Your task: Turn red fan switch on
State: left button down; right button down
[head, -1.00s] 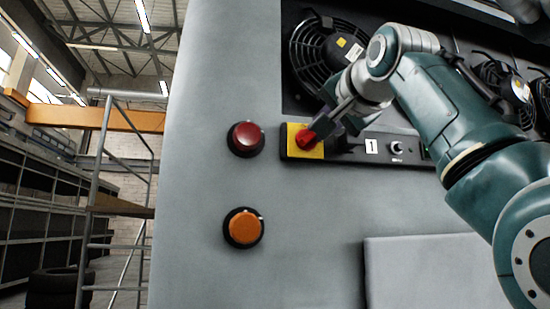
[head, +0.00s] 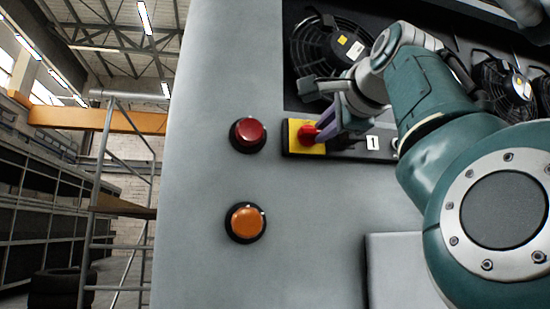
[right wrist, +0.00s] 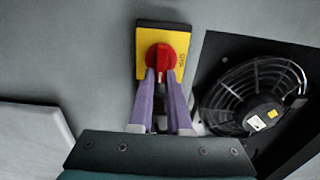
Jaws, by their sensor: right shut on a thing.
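The red fan switch is a red rotary knob (head: 308,133) on a yellow plate (head: 296,146), at the left end of a dark control strip. The knob also shows in the right wrist view (right wrist: 160,57), lined up with the long sides of its plate (right wrist: 145,72). My right gripper (head: 328,128) comes from the right, and its purple fingers (right wrist: 162,82) are shut on the knob. The fingers hide part of the knob. Small lettering beside the knob is too blurred to read. My left gripper is not in view.
A dark red button (head: 248,134) and an orange button (head: 245,223) sit on the grey panel to the left. A caged fan (head: 325,52) is recessed just above the switch. A grey box (head: 395,270) juts out below. A ladder frame (head: 100,200) stands farther left.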

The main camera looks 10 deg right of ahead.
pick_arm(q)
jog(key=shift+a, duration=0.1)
pick_arm(e)
jog(key=shift+d, duration=0.1)
dwell(0.3)
jog(key=c, duration=0.9)
grip_release()
jog(key=shift+o, duration=0.2)
